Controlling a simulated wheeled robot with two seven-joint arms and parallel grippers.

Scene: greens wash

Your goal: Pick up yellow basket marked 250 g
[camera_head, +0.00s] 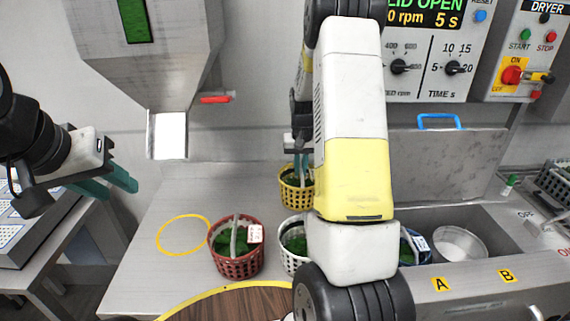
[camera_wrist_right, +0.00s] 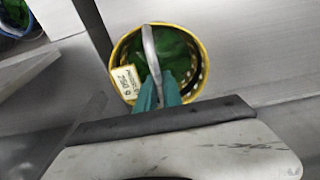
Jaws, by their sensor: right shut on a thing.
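The yellow basket (camera_head: 296,194) stands on the steel counter near the back, partly hidden behind my right arm. It holds green leaves. The right wrist view shows the same yellow basket (camera_wrist_right: 202,52) with a grey handle across it and a tag (camera_wrist_right: 126,82) that reads 250. My right gripper (camera_wrist_right: 158,88) is shut on the basket's handle, its teal fingertips over the leaves. In the head view its fingers (camera_head: 301,165) reach down at the basket. My left gripper (camera_head: 122,183) is at the far left, its teal fingers pointing right, away from the baskets; its opening is hard to judge.
A red basket (camera_head: 236,262) and a white basket (camera_head: 292,242) stand in front. A blue basket (camera_head: 408,250) is partly hidden by my arm. A yellow ring (camera_head: 160,240) marks bare counter under the steel chute (camera_head: 167,135). A sink-like basin (camera_head: 480,222) lies right.

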